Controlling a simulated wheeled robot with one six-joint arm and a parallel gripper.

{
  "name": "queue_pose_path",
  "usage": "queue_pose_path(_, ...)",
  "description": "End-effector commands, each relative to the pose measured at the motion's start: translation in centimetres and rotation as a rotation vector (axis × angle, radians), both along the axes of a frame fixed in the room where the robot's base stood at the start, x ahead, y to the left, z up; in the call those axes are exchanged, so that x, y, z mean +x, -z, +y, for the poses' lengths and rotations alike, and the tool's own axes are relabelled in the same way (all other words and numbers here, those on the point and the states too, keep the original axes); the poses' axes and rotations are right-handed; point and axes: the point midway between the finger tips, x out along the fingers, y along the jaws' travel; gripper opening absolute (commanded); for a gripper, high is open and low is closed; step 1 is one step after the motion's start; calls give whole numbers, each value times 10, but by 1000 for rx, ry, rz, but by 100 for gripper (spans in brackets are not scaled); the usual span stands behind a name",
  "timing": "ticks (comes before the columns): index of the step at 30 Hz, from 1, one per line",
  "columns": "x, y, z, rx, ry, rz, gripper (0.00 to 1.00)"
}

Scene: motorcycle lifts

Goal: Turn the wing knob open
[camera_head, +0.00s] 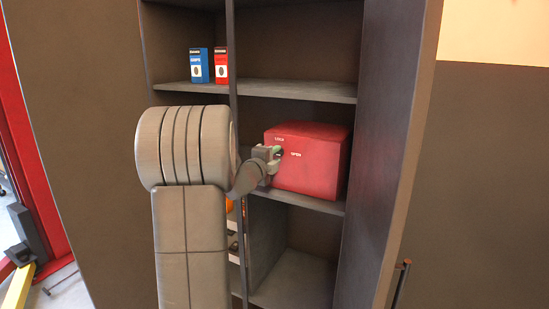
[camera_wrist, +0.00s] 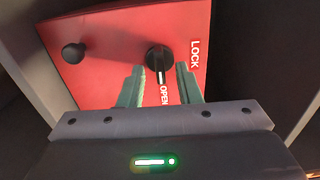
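The red box (camera_head: 314,172) sits on a shelf in the head view, with LOCK and OPEN printed on its front. In the wrist view the black wing knob (camera_wrist: 158,58) is on the box's red face (camera_wrist: 115,25). The knob's white line points down towards the word OPEN (camera_wrist: 164,95), and LOCK (camera_wrist: 195,53) is to its right. My gripper (camera_wrist: 160,69) is open, its green fingers apart on either side of the knob's lower part, with gaps visible. In the head view my gripper (camera_head: 275,154) is at the box's front left, and my arm hides part of the shelf.
A small round black knob (camera_wrist: 73,53) is on the left of the box face. Blue (camera_head: 199,65) and red (camera_head: 221,65) cartons stand on the upper shelf (camera_head: 290,91). A dark upright divider (camera_head: 233,60) runs close beside my arm. The compartment below the box looks empty.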

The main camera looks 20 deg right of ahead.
Motion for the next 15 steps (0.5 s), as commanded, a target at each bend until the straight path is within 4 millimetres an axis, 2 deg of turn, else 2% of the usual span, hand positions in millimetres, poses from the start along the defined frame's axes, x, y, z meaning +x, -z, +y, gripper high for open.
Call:
queue_pose_path(8,-7,0,8,0,-1,0,31)
queue_pose_path(15,-39,0,45,0,-3,-1,31)
